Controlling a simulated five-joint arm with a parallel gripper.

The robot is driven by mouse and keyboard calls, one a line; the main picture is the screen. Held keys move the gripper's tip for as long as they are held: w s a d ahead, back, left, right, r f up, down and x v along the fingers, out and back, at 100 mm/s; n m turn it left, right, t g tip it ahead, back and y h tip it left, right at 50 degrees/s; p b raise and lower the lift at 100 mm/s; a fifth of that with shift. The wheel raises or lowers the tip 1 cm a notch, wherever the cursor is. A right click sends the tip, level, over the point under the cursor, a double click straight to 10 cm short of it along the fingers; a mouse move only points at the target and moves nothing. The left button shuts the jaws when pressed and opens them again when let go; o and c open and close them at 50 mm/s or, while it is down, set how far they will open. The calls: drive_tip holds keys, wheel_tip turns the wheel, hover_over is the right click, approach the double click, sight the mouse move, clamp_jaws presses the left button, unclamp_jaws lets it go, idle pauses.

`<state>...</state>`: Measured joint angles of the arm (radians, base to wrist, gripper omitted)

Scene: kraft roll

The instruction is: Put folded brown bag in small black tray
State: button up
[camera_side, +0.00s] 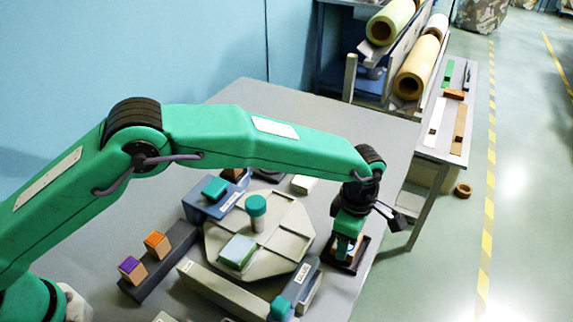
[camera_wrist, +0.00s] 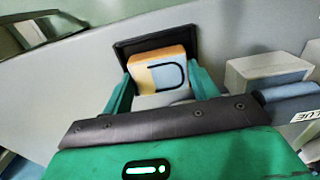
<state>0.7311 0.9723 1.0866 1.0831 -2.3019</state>
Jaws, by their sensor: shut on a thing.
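The folded brown bag (camera_wrist: 158,73) is a small tan block with a dark U-shaped handle mark and a pale lower part. My gripper (camera_wrist: 160,78) is shut on it, one green finger on each side. The small black tray (camera_wrist: 150,40) lies behind and around the bag in the wrist view, against the grey table. In the side view my gripper (camera_side: 346,242) points down over the black tray (camera_side: 362,246) near the table's right edge. The fingers mostly hide the bag there. I cannot tell whether the bag touches the tray floor.
A grey divided platform (camera_side: 285,215) with a teal-topped post (camera_side: 256,212) and a pale green block (camera_side: 238,251) stands left of my gripper. A dark rail (camera_side: 165,262) holds two small blocks. A blue-grey labelled block (camera_side: 297,290) stands close to the tray.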

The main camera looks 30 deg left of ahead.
drive_tip(key=shift+f, duration=0.35)
idle(0.4)
drive_tip(key=o, duration=1)
drive_tip(key=shift+r, duration=0.1)
